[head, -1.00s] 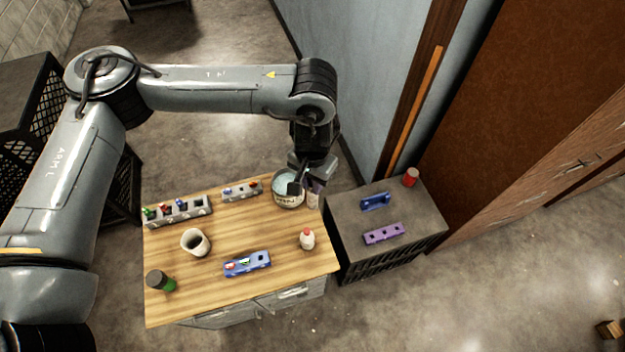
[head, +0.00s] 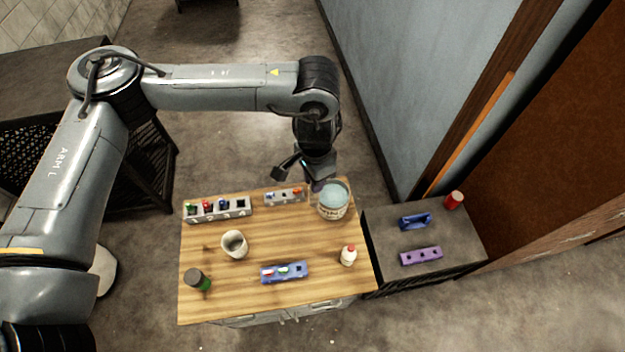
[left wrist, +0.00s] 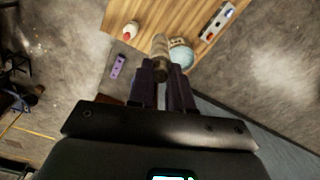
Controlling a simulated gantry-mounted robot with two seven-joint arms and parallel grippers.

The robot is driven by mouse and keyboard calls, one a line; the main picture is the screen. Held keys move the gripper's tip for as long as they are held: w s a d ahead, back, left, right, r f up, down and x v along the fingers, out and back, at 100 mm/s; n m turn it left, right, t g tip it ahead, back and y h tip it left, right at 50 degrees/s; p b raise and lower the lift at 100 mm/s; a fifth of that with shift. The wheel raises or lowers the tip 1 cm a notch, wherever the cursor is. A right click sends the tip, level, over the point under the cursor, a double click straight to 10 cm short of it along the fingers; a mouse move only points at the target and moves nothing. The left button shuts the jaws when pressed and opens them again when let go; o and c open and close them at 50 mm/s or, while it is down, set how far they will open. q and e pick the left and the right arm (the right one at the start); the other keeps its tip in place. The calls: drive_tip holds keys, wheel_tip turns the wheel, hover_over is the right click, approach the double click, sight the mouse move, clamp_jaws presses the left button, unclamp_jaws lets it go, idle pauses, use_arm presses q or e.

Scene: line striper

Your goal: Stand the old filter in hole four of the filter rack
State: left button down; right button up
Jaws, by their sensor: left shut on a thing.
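My left gripper (head: 318,184) is above the back edge of the wooden table, just behind and left of the paint bucket. In the left wrist view my left gripper (left wrist: 161,72) is shut on a tan, dirty-looking cylinder with a dark end, which looks like the old filter (left wrist: 160,46). In the head view the gripper mostly hides it. The grey filter rack (head: 220,212) with numbered holes lies at the table's back left. Green, red and blue-topped pieces stand in its left holes; the rightmost hole looks empty and dark. My right gripper is not in view.
The paint bucket (head: 333,203) stands at the table's back right, beside a smaller grey rack (head: 284,197). A white cup (head: 235,244), a green-and-black jar (head: 198,281), a blue rack (head: 285,272) and a red-capped bottle (head: 348,255) stand farther forward.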

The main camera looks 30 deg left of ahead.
use_arm(q)
drive_tip(key=w+a+f+m+b, duration=0.2)
drive_tip(key=w+a+f+m, duration=0.1)
drive_tip(key=w+a+m, duration=0.3)
drive_tip(key=w+a+f+m+b, duration=0.2)
drive_tip(key=w+a+f+m, duration=0.1)
drive_tip(key=a+m, duration=0.4)
drive_tip(key=s+a+f+n+b, duration=0.1)
drive_tip(key=s+a+f+b, duration=0.25)
drive_tip(key=a+f, duration=0.5)
drive_tip(key=s+a+f+n+b, duration=0.2)
drive_tip(key=s+a+f, duration=0.2)
drive_tip(key=a+f, duration=0.45)
drive_tip(key=s+a+f+b, duration=0.3)
drive_tip(key=f+b, duration=0.3)
drive_tip(key=f, duration=0.2)
drive_tip(key=shift+s+a+f+b, duration=0.25)
drive_tip(key=shift+s+f+b, duration=0.05)
drive_tip(key=shift+f+b, duration=0.1)
drive_tip(key=shift+p, duration=0.3)
